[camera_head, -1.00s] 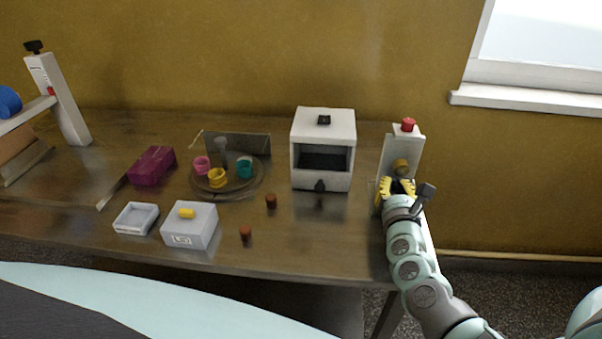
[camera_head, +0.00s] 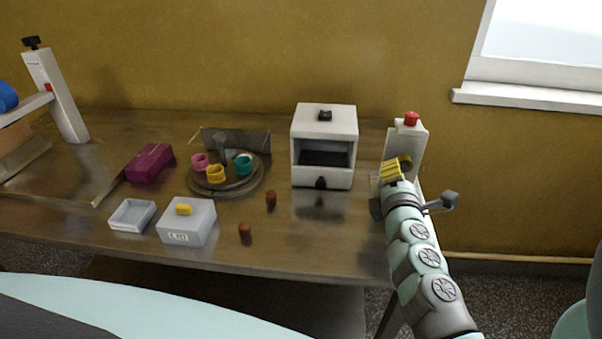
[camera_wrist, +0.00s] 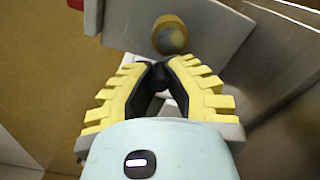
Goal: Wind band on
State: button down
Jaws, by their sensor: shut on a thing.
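The machine at the right end of the table has a pale upright plate (camera_head: 414,138) with a red button (camera_head: 411,118) on top. A round brass-coloured piece (camera_head: 405,162) sits on the plate and also shows in the wrist view (camera_wrist: 170,36). My gripper (camera_head: 393,168), with yellow ribbed fingers, is in front of the plate, just left of the brass piece in the head view. In the wrist view its fingertips (camera_wrist: 158,76) are shut on a small dark piece just below the brass piece. The fingers hide most of it, so its shape is unclear.
A white open-fronted box (camera_head: 325,120) stands left of the machine. A round tray (camera_head: 222,190) holds coloured cups. A grey box (camera_head: 188,228), a shallow tray (camera_head: 130,228), a magenta block (camera_head: 149,162) and two brown pieces (camera_head: 271,198) (camera_head: 245,231) are further left.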

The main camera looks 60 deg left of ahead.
jog(key=m, duration=0.2)
jog(key=r+m, duration=0.1)
jog(key=m, duration=0.2)
jog(key=shift+w+d+r+m+p, duration=0.15)
jog(key=shift+w+m+p, duration=0.05)
jog(key=shift+m+p, duration=0.1)
jog(key=m, duration=0.2)
jog(key=m+p, duration=0.1)
jog(key=m, duration=0.1)
jog(key=shift+w+d+r, duration=0.2)
jog(key=shift+r, duration=0.15)
jog(key=shift+w+d+m+p, duration=0.1)
jog(key=shift+m+p, duration=0.2)
jog(key=shift+m, duration=0.6)
jog(key=c, duration=0.9)
grip_release()
jog(key=shift+r, duration=0.1)
jog(key=shift+c, duration=0.2)
